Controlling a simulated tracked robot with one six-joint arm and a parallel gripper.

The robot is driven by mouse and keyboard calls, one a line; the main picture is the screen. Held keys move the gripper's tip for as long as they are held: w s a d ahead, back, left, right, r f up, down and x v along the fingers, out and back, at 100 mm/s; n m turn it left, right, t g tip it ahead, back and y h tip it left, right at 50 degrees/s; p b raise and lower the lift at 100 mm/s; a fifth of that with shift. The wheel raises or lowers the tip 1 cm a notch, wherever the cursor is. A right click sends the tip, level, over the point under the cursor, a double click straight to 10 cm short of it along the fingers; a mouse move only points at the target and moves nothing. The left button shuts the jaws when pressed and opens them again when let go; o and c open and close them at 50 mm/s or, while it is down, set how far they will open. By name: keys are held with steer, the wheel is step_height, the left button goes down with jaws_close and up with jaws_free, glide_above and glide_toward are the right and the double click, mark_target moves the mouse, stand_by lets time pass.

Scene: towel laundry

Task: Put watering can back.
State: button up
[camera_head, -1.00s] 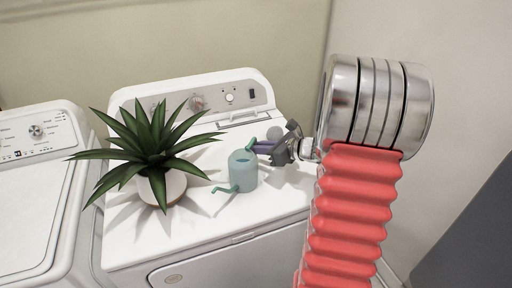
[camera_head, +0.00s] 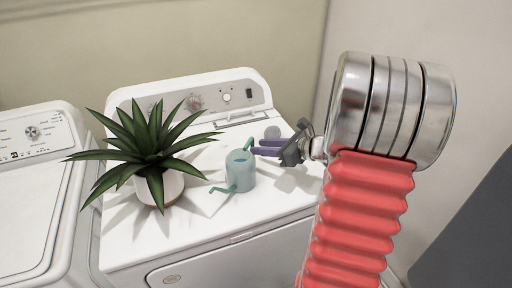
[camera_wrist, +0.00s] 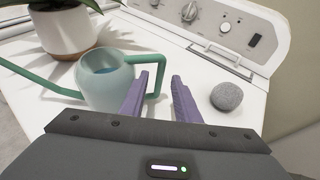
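The teal watering can (camera_head: 241,171) stands upright on top of the white dryer (camera_head: 215,225), to the right of the potted plant. Its spout points to the lower left and its handle is on the right, facing my gripper. My gripper (camera_head: 262,149) is open just right of the can, with its purple fingers pointing left. In the wrist view the watering can (camera_wrist: 107,82) is left of my gripper (camera_wrist: 160,82), and its handle ends close beside the left finger. Nothing is between the fingers.
A spiky plant in a white pot (camera_head: 172,187) stands left of the can. A grey ball (camera_wrist: 227,96) lies right of my fingers, near the control panel (camera_head: 215,100). Another white machine (camera_head: 30,190) is at the left. The dryer's front right top is clear.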

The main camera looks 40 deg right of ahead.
steer(key=v, duration=0.7)
steer(key=shift+s+r, duration=0.15)
steer(key=shift+s, duration=0.2)
steer(key=shift+d, duration=0.1)
stand_by(0.4)
steer(key=s+a+f+n+g, duration=0.1)
steer(key=n, duration=0.1)
steer(key=s+a+f+n+g, duration=0.1)
steer(key=s+f+n, duration=0.1)
steer(key=s+a+f+n+g, duration=0.1)
steer(key=f+n, duration=0.1)
steer(key=shift+s+a+f+g, duration=0.25)
steer(key=shift+s+a+g, duration=0.05)
steer(key=shift+a, duration=0.1)
steer(key=s+a+n+g, duration=0.5)
steer(key=a+n, duration=0.4)
steer(key=s+a+r+n+h, duration=0.1)
steer(key=a+r+n, duration=0.3)
steer(key=a+n, duration=0.4)
steer(key=s+a+r+n+t+h, duration=0.1)
steer(key=s+a+r+n+h, duration=0.1)
steer(key=a+r+n, duration=0.3)
steer(key=a+n+h, duration=0.1)
steer(key=a+n, duration=0.3)
steer(key=shift+a+r+t, duration=0.25)
steer(key=shift+a+t, duration=0.05)
steer(key=shift+a, duration=0.05)
